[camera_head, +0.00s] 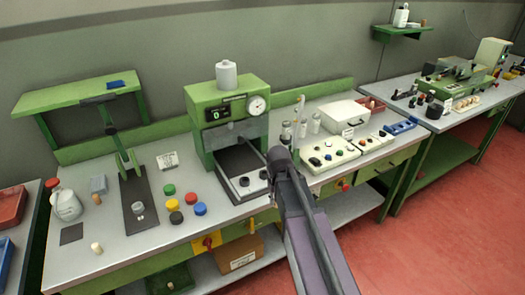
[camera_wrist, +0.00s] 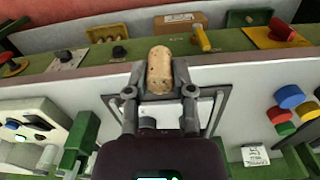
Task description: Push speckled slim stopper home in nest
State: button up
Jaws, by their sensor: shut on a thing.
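In the wrist view, a tan speckled stopper (camera_wrist: 160,68) is held between the two fingers of my gripper (camera_wrist: 160,92). The gripper is shut on its lower part, and the rounded top stands clear of the fingers. In the head view my arm reaches up from the bottom to the front of the green press (camera_head: 226,98); the fingers and the stopper are hidden there. The press has a dial, a small display and a dark bed (camera_head: 238,160). I cannot make out the nest in either view.
A pale stopper (camera_head: 97,248) stands at the bench's front left. Coloured caps (camera_head: 175,218) lie left of the press. A green stand (camera_head: 120,155) on a dark plate is further left. Right of my arm is a white block with buttons (camera_head: 328,152). Bare bench (camera_head: 120,262) shows front left.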

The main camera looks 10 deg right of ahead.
jog(key=shift+a, duration=0.1)
jog(key=shift+w+r, duration=0.1)
jog(key=shift+w, duration=0.05)
jog(key=w+r+p, duration=0.3)
jog(key=w, duration=0.6)
jog(key=w+r+p, duration=0.3)
jog(key=w+p, duration=0.1)
jog(key=w, duration=0.5)
jog(key=shift+w+a+r, duration=0.2)
jog(key=shift+w+r, duration=0.15)
jog(key=shift+r, duration=0.05)
jog(key=shift+f+b, duration=0.3)
jog(key=shift+f+b, duration=2.95)
jog(key=shift+f+b, duration=1.35)
dwell(0.5)
jog(key=o, duration=0.7)
